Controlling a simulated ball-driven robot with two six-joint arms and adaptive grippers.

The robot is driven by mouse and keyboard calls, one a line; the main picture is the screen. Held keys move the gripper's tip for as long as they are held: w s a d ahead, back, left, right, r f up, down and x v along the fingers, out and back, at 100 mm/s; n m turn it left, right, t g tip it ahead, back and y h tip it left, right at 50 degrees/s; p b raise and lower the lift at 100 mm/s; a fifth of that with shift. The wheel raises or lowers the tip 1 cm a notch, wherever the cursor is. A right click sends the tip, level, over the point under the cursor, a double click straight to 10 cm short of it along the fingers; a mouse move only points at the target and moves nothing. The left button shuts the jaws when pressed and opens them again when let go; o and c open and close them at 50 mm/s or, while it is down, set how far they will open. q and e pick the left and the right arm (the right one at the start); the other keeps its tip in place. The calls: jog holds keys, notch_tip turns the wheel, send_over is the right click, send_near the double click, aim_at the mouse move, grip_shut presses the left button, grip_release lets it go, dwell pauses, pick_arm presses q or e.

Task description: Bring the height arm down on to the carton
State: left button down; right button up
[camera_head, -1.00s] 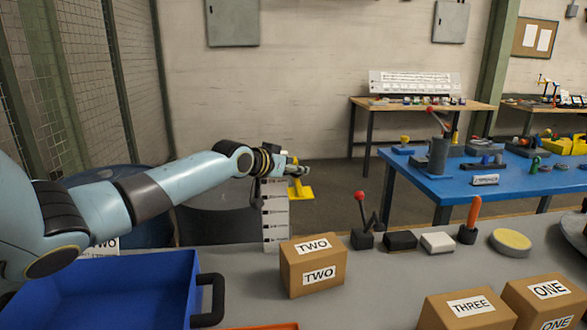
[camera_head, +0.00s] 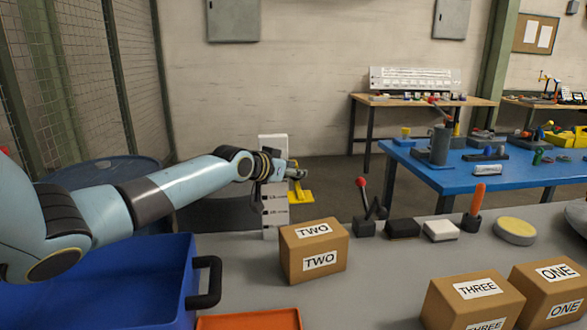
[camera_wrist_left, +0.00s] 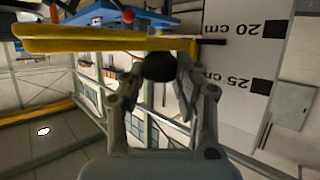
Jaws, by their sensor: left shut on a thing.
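The white height scale (camera_head: 273,143) with black marks stands upright at the back edge of the grey bench. The yellow height arm (camera_head: 301,195) sticks out from it, above and behind the carton marked TWO (camera_head: 314,250), with a clear gap between them. My left gripper (camera_head: 297,174) is at the scale, shut on the height arm's black knob (camera_wrist_left: 160,67). The left wrist view also shows the yellow arm (camera_wrist_left: 100,42) by the scale's 20 cm and 25 cm marks (camera_wrist_left: 240,60). My right gripper is not in view.
A blue crate (camera_head: 100,285) stands at front left, with an orange tray (camera_head: 250,320) beside it. Cartons marked THREE (camera_head: 472,305) and ONE (camera_head: 548,295) stand at front right. A red-knobbed lever (camera_head: 362,205) and an orange handle (camera_head: 478,200) stand behind.

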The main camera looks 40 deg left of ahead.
pick_arm(q)
notch_tip(320, 180, down, 9)
jog(key=b, duration=0.6)
jog(key=shift+f, duration=0.15)
jog(key=c, duration=1)
grip_release()
jog(key=shift+o, duration=0.2)
jog(key=v, duration=1.2)
jog(key=shift+d, duration=0.15)
